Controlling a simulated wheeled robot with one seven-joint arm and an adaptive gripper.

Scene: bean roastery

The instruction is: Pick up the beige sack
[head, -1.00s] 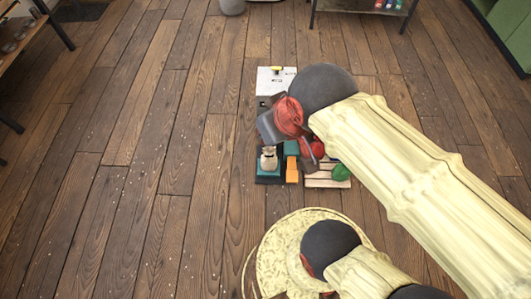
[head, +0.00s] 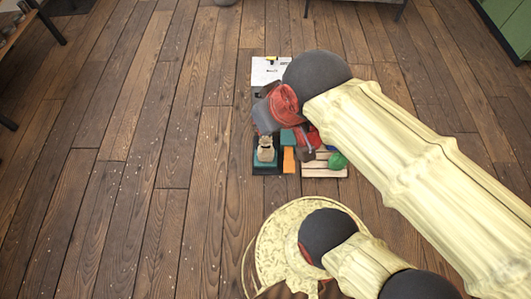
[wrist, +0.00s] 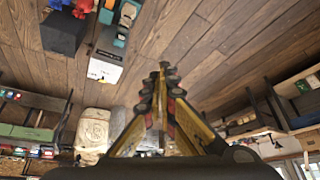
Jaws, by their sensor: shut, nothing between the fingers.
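A small beige sack (head: 265,150) stands upright on a dark and teal block (head: 262,168) in the head view. My gripper (head: 308,150) is to the right of the sack and apart from it, partly hidden by my red and grey wrist. In the wrist view my gripper (wrist: 164,70) has its fingertips together with nothing between them. I cannot tell for sure whether the small sack shows in the wrist view.
Around the sack are an orange block (head: 289,160), a pale slatted piece (head: 324,170), a green item (head: 338,160) and a white panel (head: 268,70). Large pale sacks (wrist: 95,130) and shelves (wrist: 30,115) show in the wrist view. Wooden floor (head: 130,200) is open on the left.

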